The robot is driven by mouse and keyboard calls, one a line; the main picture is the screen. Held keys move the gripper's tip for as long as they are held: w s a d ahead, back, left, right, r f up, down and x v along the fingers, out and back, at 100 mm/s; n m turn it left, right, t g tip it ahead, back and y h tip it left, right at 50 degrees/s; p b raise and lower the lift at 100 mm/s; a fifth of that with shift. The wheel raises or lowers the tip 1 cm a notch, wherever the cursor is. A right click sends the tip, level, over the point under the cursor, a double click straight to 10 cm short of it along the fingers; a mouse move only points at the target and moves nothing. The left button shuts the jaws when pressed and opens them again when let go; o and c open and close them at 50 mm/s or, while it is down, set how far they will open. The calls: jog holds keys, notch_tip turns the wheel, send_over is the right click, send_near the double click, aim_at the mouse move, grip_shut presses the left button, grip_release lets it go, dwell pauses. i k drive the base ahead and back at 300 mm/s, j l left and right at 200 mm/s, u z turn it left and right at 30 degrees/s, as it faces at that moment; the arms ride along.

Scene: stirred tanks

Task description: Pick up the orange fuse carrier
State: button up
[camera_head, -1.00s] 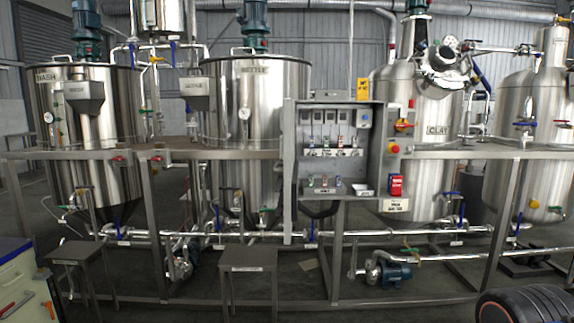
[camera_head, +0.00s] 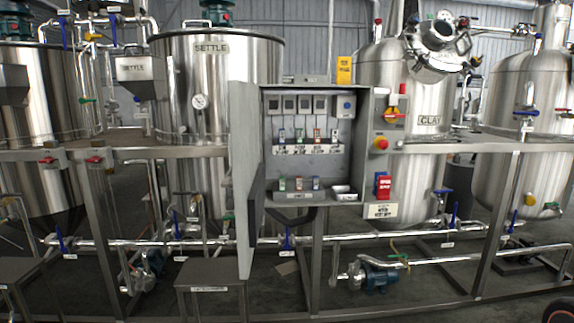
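An open grey cabinet (camera_head: 254,135) stands at the middle of the view, fixed to the steel frame. A row of small upright carriers (camera_head: 308,136) with coloured parts sits below its meters. Several more small coloured carriers (camera_head: 299,184) stand on the ledge at the cabinet's bottom. The pieces are too small for me to tell surely which one is the orange fuse carrier. My gripper is not in view.
The cabinet door (camera_head: 241,185) hangs open at its left. A red emergency button (camera_head: 381,144) and a red switch handle (camera_head: 394,115) are on the right panel. A low stool (camera_head: 208,275) stands on the floor in front. Steel rails cross the front of the tanks.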

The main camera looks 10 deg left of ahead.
aim_at(317, 134)
jog(key=i+j+z, duration=0.15)
jog(key=i+z, duration=0.3)
jog(key=i+j+z, duration=0.25)
jog(key=z, duration=0.25)
jog(key=j+z, duration=0.4)
jog(key=j, duration=0.15)
jog(key=j+z, duration=0.4)
jog(key=k+j+z, duration=0.45)
jog(key=k+u, duration=0.1)
jog(key=k, duration=0.5)
jog(key=k+j+u, duration=0.35)
jog(key=j, duration=0.35)
jog(key=k+j+u, duration=0.15)
jog(key=k+j, duration=0.15)
jog(key=j, duration=0.9)
jog(key=l, duration=0.75)
jog(key=i+l+u, duration=0.15)
jog(key=i+l, duration=0.45)
